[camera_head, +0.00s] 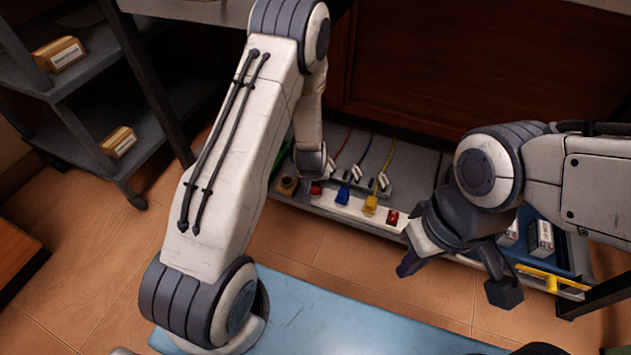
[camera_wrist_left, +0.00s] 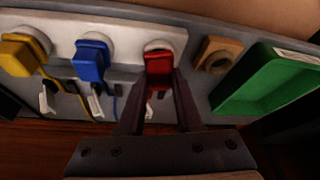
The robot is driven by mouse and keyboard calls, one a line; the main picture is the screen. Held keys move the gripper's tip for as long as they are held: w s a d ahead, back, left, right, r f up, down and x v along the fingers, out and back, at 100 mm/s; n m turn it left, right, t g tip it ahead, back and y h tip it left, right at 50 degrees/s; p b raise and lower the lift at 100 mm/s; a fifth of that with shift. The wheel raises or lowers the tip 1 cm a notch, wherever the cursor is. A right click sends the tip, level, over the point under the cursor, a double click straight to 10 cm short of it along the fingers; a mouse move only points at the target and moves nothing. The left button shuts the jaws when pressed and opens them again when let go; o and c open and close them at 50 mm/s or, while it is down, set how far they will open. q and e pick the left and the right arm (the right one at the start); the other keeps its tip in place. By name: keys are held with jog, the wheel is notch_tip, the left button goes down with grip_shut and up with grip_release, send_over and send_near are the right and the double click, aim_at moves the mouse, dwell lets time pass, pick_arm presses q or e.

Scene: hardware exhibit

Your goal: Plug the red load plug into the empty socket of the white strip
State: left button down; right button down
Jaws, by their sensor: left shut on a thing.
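The white strip (camera_head: 335,207) lies on a low grey shelf. A blue plug (camera_head: 343,196) and a yellow plug (camera_head: 370,204) sit in two of its sockets. The red load plug (camera_head: 316,187) is at the strip's left end in the head view. In the left wrist view the red plug (camera_wrist_left: 158,65) is between the fingers of my left gripper (camera_wrist_left: 160,88), which is shut on it. It overlaps the end socket (camera_wrist_left: 158,44); how deep it sits I cannot tell. My right gripper (camera_head: 455,275) is open and empty, in front of the shelf.
A wooden block with a round hole (camera_wrist_left: 217,53) and a green tray (camera_wrist_left: 270,85) are beside the strip's end. A red switch (camera_head: 391,217) is at its other end. A blue tray with white boxes (camera_head: 540,237) is at right. A blue mat (camera_head: 335,315) lies on the floor.

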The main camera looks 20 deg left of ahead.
pick_arm(q)
jog(key=shift+f, duration=0.2)
grip_release()
dwell(0.5)
jog(key=shift+r+p, duration=3.5)
jog(key=shift+r, duration=0.05)
